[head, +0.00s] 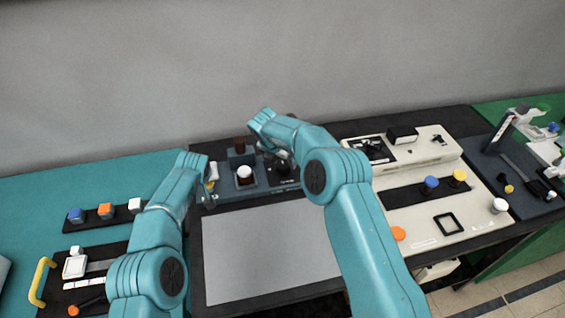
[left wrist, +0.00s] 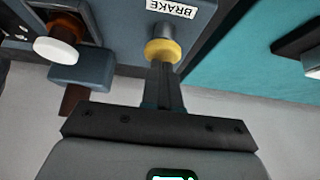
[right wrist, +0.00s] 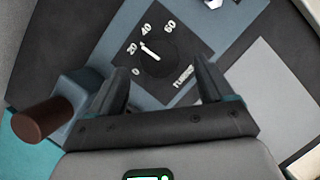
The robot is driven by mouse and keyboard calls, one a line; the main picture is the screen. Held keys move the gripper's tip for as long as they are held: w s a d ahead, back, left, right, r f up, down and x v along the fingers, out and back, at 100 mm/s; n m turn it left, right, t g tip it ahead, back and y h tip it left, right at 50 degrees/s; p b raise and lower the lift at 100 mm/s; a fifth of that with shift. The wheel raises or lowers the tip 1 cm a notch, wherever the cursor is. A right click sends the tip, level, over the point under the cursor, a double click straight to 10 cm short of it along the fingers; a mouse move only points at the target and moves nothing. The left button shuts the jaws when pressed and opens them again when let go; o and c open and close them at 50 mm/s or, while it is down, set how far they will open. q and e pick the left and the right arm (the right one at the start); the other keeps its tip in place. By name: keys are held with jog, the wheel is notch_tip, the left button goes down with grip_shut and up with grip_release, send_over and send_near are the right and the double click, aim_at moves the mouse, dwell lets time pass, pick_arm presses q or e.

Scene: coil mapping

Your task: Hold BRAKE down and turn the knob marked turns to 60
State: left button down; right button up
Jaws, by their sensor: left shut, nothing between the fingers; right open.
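The BRAKE button (left wrist: 163,48) is a yellow cap beside its white BRAKE label (left wrist: 171,8) in the left wrist view. My left gripper (left wrist: 163,66) is shut, with its fingertips at the cap, seemingly touching it; I cannot tell how far the cap is pressed. The turns knob (right wrist: 156,55) is round and black, on a dark dial plate (right wrist: 190,45) marked 0, 20, 40 and 60. Its white pointer stands between 20 and 40. My right gripper (right wrist: 160,78) is open, its fingers spread to either side of the knob's near edge, with nothing held.
A brown-capped post (right wrist: 42,118) stands near my right gripper. A white round knob (left wrist: 55,49) is near my left gripper. A grey mat (head: 265,250) lies clear in front of the device.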

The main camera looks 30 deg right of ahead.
aim_at(283, 164)
jog(key=shift+x, duration=1.85)
jog(key=shift+c, duration=0.3)
jog(key=c, duration=1)
jog(key=shift+w+m+g+h, duration=0.1)
jog(key=shift+m+g+h, duration=0.35)
jog(key=shift+m, duration=1.25)
